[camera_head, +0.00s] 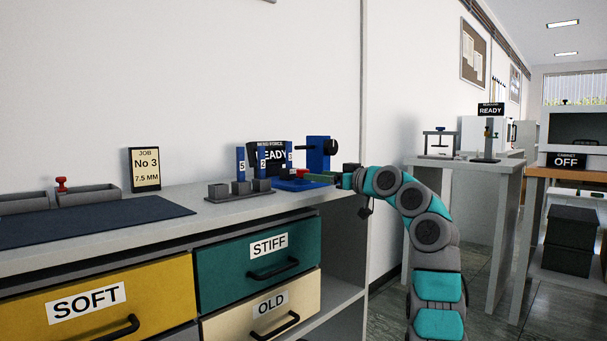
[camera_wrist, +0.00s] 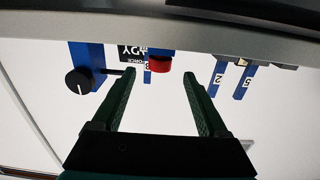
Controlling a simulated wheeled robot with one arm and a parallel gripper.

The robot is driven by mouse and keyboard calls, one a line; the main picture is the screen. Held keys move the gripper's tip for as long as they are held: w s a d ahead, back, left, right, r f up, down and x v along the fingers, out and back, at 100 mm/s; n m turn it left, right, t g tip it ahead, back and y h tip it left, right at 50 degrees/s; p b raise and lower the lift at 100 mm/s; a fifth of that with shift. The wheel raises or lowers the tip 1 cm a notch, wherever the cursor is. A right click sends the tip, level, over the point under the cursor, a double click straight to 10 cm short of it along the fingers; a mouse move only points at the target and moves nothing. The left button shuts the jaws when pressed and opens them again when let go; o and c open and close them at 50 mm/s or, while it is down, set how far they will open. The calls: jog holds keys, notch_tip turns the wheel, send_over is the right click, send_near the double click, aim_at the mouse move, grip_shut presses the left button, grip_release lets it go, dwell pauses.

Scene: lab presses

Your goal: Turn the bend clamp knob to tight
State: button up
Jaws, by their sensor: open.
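The likely bend clamp knob is a round black knob (camera_wrist: 79,82) with a white pointer line, on a blue upright block in the wrist view. In the head view, a black knob (camera_head: 331,147) shows on the blue block (camera_head: 318,155) at the bench's right end. My gripper (camera_wrist: 171,76) is open with nothing between its green fingers. The knob is left of the left finger in the wrist view, apart from it. In the head view my gripper (camera_head: 330,178) is low beside the blue block. The clamp's tight and loose markings are not readable.
Numbered blue posts (camera_head: 263,161) and a dark READY display (camera_head: 270,153) stand close by. The dark mat (camera_head: 90,223) is bare.

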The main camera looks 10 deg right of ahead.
aim_at(306, 170)
jog(key=p+x, duration=0.1)
jog(key=x, duration=0.4)
jog(key=shift+w+a+r, duration=0.2)
jog(key=shift+w+a, duration=0.05)
jog(key=shift+w, duration=0.1)
jog(key=shift+w+a+f, duration=0.1)
jog(key=shift+w+a, duration=0.25)
jog(key=shift+w, duration=0.25)
grip_shut()
